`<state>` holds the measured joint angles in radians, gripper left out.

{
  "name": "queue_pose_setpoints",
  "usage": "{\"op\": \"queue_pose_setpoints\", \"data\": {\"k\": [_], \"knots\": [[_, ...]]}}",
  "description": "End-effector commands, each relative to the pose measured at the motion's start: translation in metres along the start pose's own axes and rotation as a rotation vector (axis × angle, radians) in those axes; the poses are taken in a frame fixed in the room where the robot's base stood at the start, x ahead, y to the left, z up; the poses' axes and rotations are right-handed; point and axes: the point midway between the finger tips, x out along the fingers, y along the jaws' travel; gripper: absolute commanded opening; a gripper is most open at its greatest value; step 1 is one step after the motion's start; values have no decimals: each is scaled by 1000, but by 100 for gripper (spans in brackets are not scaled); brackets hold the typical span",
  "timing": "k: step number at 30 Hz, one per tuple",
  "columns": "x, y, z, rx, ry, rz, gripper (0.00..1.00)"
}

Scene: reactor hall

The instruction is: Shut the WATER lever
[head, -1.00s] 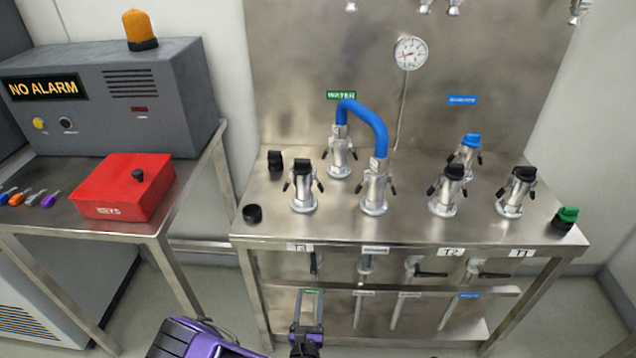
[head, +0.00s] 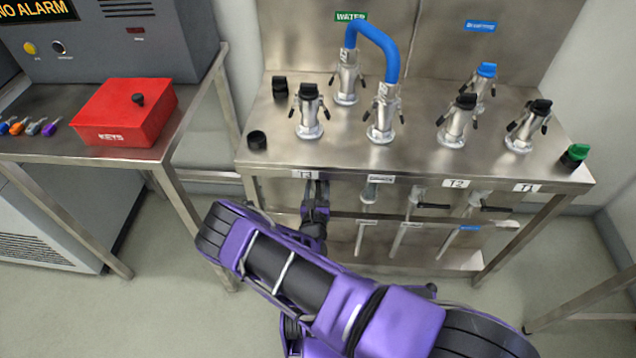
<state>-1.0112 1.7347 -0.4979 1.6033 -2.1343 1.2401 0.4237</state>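My gripper (head: 316,196) is under the front edge of the steel bench, just below the T3 label (head: 305,174). It points away from the camera at the leftmost valve under the bench. The green-labelled WATER lever there is hidden behind my gripper and arm, so its position and any contact with it cannot be made out. The finger opening is too small and dark to read. A green WATER sign (head: 351,16) is on the back panel above a blue hose (head: 377,40) that joins two steel fittings on the bench top.
To the right under the bench are two black lever handles (head: 432,206) (head: 496,209), lying sideways. The steel bench top (head: 345,155) carries several capped fittings. A red KEYS box (head: 124,112) stands on the left table. Floor is open between the tables.

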Motion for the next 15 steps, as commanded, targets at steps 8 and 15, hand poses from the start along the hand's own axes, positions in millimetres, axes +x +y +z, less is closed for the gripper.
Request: {"op": "queue_pose_setpoints", "data": {"k": [8, 15], "knots": [[0, 0, 0, 0, 0, 0, 31], [0, 0, 0, 0, 0, 0, 0]]}}
